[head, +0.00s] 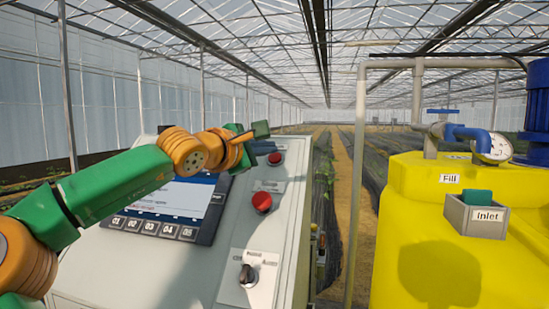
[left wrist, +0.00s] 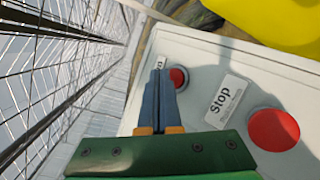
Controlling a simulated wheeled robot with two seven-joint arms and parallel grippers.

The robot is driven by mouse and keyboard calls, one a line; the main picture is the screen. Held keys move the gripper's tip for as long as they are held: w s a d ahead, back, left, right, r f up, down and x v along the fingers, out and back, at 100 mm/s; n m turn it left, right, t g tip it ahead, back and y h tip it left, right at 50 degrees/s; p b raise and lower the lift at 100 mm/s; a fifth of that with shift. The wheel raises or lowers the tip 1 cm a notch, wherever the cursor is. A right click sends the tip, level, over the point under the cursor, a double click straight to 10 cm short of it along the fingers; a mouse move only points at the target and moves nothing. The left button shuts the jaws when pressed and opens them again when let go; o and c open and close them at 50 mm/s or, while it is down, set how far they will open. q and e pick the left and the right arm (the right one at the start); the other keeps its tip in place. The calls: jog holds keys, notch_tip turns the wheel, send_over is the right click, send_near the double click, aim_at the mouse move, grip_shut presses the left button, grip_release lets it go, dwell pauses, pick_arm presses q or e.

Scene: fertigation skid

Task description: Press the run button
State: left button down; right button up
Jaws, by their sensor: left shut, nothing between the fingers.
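The run button (head: 274,158) is a small dark-red button near the top of the sloped grey control panel. It also shows in the left wrist view (left wrist: 178,78), just right of my fingertips. Its label there is partly hidden by the fingers. My left gripper (head: 260,131) is over the upper part of the panel, close to the button; its blue-grey fingers (left wrist: 159,72) are shut with nothing between them. I cannot tell whether the tips touch the panel. A larger red stop button (head: 262,202) sits below the run button, with a "Stop" label (left wrist: 223,100). My right gripper is not in view.
The panel has a screen (head: 181,194) with a row of keys, partly behind my left arm, and a black rotary knob (head: 247,275) lower down. A yellow tank (head: 430,240) with an "Inlet" box (head: 456,215) stands at right. Pipes (head: 362,180) rise between them.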

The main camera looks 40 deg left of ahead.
pick_arm(q)
jog(key=shift+f, duration=0.1)
dwell(0.7)
jog(key=shift+w+a+f, duration=0.15)
jog(key=shift+w+f, duration=0.1)
jog(key=shift+w+a+f, duration=0.1)
jog(key=shift+w+f, duration=0.1)
jog(key=shift+f, duration=0.1)
dwell(0.8)
dwell(0.4)
jog(key=shift+s+d+r, duration=0.2)
jog(key=shift+s+r, duration=0.2)
jog(key=shift+r, duration=0.2)
jog(key=shift+s+d+r, duration=0.2)
jog(key=shift+s+r, duration=0.15)
jog(key=shift+r, duration=0.25)
jog(key=shift+s+d+r+p, duration=0.3)
jog(key=shift+s+r, duration=0.3)
jog(key=shift+r, duration=0.05)
jog(key=shift+s+d+r+p, duration=0.25)
jog(key=shift+s+d+r, duration=0.05)
jog(key=shift+s+r, duration=0.3)
